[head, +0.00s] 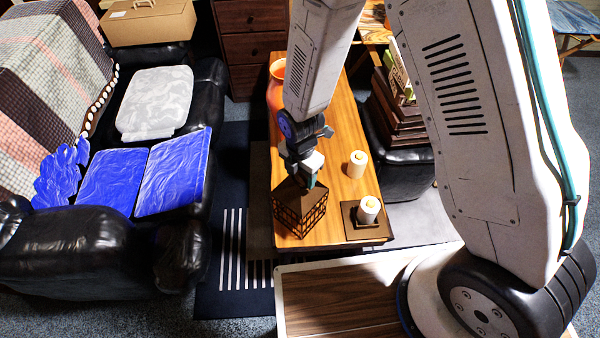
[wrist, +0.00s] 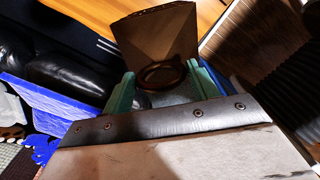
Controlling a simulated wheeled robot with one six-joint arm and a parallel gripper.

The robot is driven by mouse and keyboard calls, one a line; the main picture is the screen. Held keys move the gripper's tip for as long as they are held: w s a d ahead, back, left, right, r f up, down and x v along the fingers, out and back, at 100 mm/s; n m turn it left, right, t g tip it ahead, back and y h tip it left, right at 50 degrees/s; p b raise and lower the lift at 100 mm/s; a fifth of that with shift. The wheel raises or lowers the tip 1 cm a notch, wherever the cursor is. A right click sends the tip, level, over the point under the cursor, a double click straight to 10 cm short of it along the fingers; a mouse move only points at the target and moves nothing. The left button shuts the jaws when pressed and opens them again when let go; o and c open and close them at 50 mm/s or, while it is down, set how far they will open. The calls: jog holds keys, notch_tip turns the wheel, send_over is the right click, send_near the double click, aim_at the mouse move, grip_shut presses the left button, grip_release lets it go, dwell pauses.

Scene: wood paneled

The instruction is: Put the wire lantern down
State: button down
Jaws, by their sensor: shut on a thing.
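The wire lantern (head: 300,210) is dark brown with a peaked top and lattice sides. In the head view it is upright at the near left part of the wooden table (head: 335,130). My gripper (head: 311,180) is above it, shut on its top. In the wrist view the lantern's brown peaked top (wrist: 158,35) and a dark ring (wrist: 162,73) show between the green fingers of my gripper (wrist: 160,85). I cannot tell whether the lantern's base touches the table; its underside is hidden.
Two cream candles stand on the table, one bare (head: 357,164) and one (head: 368,210) on a dark square tray (head: 350,229), right of the lantern. An orange vase (head: 275,88) is farther back. A black sofa (head: 90,245) with blue cushions is on the left.

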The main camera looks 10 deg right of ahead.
jog(key=shift+f, duration=0.15)
jog(key=shift+c, duration=2.1)
grip_release()
notch_tip(320, 180, up, 12)
jog(key=shift+r, duration=0.2)
jog(key=s+d+r+m, duration=0.4)
jog(key=d+r+m, duration=0.7)
jog(key=r, duration=0.5)
jog(key=s+d+r+m, duration=0.5)
jog(key=s+m, duration=0.2)
jog(key=s+d+r+m+t, duration=0.1)
jog(key=s+d+r+m, duration=0.3)
jog(key=s+m, duration=0.4)
jog(key=shift+s+d+r+m, duration=0.3)
jog(key=shift+d+r, duration=0.05)
jog(key=shift+r, duration=0.15)
